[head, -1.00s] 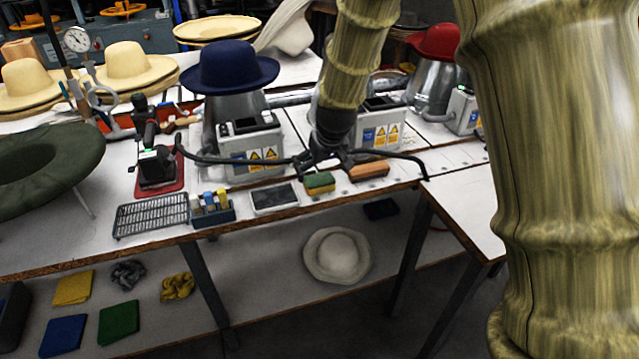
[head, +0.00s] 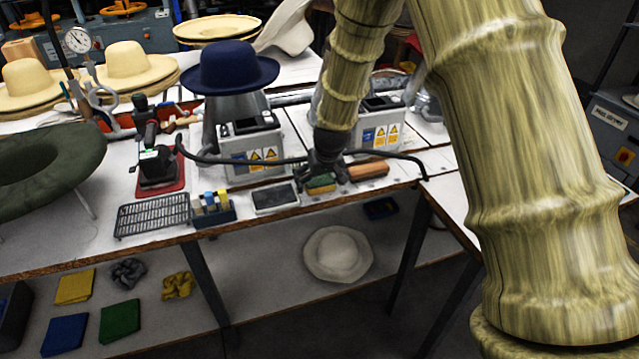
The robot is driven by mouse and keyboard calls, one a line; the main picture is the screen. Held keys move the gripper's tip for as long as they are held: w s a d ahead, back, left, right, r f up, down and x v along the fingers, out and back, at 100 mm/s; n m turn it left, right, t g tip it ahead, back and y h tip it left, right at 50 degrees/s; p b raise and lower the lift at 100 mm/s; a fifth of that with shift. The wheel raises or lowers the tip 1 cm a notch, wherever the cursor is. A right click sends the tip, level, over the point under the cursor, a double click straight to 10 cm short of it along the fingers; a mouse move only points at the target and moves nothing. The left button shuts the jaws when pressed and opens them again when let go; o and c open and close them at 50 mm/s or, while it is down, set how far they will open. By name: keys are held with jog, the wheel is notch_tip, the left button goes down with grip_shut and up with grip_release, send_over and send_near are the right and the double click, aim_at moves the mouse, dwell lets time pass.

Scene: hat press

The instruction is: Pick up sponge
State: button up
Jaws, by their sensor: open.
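The sponge (head: 321,187), yellow with a green top, lies near the front edge of the workbench (head: 262,213). My gripper (head: 322,182) points down right at the sponge, with dark fingers on its left and right sides. The fingers are open, and the upper part of the sponge is partly hidden behind them. I cannot tell whether the fingers touch it.
An orange-brown block (head: 368,170) lies close to the right of the sponge. A dark flat tray (head: 274,198) lies to the left, then a holder with small bottles (head: 212,208) and a wire rack (head: 152,215). Grey press boxes (head: 254,150) stand behind.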

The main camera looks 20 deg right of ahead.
aim_at(319, 180)
jog(key=c, duration=0.7)
jog(key=shift+r, duration=1.45)
jog(key=shift+s+r+b, duration=0.1)
jog(key=shift+r+b, duration=0.2)
jog(key=shift+r, duration=0.05)
jog(key=s+a, duration=0.1)
jog(key=s, duration=0.4)
jog(key=s+a+r+b, duration=0.1)
jog(key=s, duration=0.4)
jog(key=s+a, duration=0.1)
jog(key=s, duration=0.4)
jog(key=shift+s+a+r+b, duration=0.2)
jog(key=shift+a+b, duration=0.1)
jog(key=shift+b, duration=0.05)
jog(key=shift+c, duration=0.3)
